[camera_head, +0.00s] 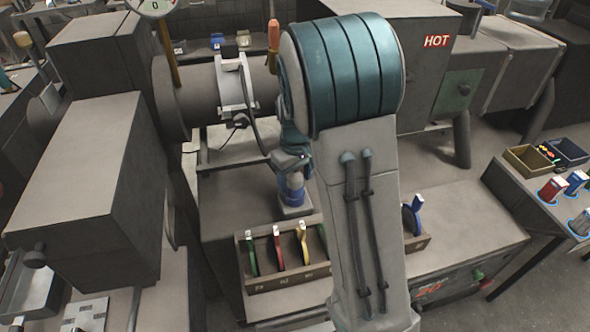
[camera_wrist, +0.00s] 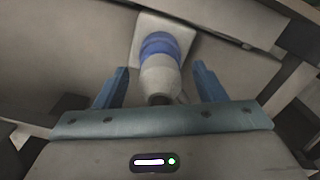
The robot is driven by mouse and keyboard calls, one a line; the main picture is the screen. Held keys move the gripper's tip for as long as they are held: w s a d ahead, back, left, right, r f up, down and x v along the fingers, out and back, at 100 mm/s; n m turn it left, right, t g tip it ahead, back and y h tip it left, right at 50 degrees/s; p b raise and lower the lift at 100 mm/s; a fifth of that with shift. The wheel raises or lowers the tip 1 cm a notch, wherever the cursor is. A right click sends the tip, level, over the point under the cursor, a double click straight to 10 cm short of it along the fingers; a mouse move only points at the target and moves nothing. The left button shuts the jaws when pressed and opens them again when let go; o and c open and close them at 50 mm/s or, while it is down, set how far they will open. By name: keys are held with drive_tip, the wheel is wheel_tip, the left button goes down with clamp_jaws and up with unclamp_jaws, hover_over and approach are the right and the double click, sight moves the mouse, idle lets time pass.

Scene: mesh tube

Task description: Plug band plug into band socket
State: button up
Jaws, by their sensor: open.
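The tube wears a pale metal band (camera_head: 232,85), with dark cable hanging from it. Below stands a blue and grey cylindrical connector (camera_head: 294,190) on a pale square base (camera_head: 296,210). I cannot tell whether this is the band plug, the band socket or both. My gripper (camera_head: 292,168) is just above it, partly hidden by my arm. In the wrist view, my gripper (camera_wrist: 160,86) is open, its blue fingers left and right of the connector (camera_wrist: 160,72), with visible gaps. The connector's dark near end points towards my palm.
A wooden rack (camera_head: 290,279) with green, red, yellow and blue-handled items stands in front, partly behind my arm. A grey box machine (camera_head: 85,165) is at left. A housing marked HOT (camera_head: 405,60) is at back right. A side table (camera_head: 535,195) holds small bins and coloured items.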

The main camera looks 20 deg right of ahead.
wheel_tip(320, 180, up, 14)
drive_tip(key=shift+f, duration=0.1)
idle(0.6)
drive_tip(key=s+f+m+t, duration=0.2)
drive_tip(key=s+m+t, duration=0.1)
drive_tip(key=s, duration=1.8)
drive_tip(key=shift+m, duration=0.8)
drive_tip(key=shift+a, duration=0.1)
